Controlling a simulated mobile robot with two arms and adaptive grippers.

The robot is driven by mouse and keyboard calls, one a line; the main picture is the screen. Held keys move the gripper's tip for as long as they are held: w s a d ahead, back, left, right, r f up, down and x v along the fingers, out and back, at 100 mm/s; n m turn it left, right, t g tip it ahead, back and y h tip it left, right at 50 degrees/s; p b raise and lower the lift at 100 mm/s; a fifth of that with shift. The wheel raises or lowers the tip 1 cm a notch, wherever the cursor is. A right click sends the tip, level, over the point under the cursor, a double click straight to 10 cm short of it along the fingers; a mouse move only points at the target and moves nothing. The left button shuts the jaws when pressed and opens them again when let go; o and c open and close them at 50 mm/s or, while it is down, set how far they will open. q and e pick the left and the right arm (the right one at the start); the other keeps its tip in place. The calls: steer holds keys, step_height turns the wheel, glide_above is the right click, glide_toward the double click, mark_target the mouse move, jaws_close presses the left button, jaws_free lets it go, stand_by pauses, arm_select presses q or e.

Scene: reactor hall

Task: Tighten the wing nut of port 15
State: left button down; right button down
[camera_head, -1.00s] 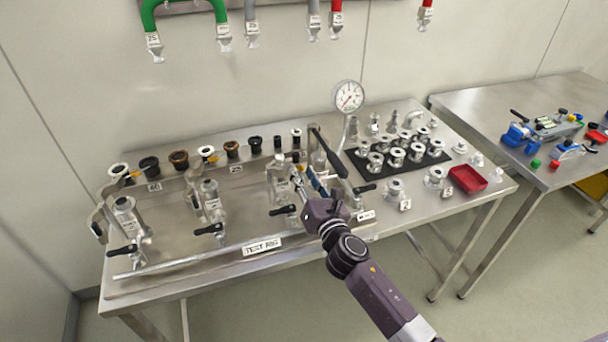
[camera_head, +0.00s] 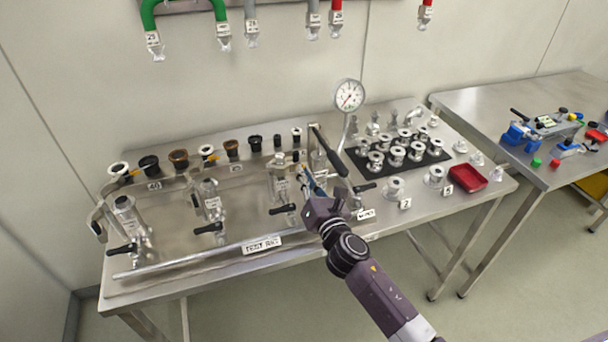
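The test rig on the steel table carries several upright metal ports with clamps and black-handled valves. My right gripper (camera_head: 309,183) is at the rightmost ports, its fingers pointing up and away, close to the metal port (camera_head: 279,180) on its left. The gripper body and fingers cover part of the fittings there. I cannot make out the wing nut or a clear 15 label, nor whether the fingers touch anything or how far they are open. My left gripper is out of view.
A long black handle (camera_head: 328,152) rises close beside the gripper. A pressure gauge (camera_head: 348,95) stands behind. To the right are a black mat (camera_head: 427,158) with metal fittings and a red tray (camera_head: 467,179). The TEST RIG plate (camera_head: 262,245) is at the front.

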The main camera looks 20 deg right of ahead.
steer(key=m, duration=0.9)
steer(key=f+m, duration=0.1)
steer(key=m, duration=1.6)
steer(key=shift+f+m, duration=0.3)
steer(key=shift+f, duration=0.05)
stand_by(0.3)
steer(key=c, duration=2)
jaws_free()
steer(key=s, duration=1.2)
steer(key=shift+d, duration=0.2)
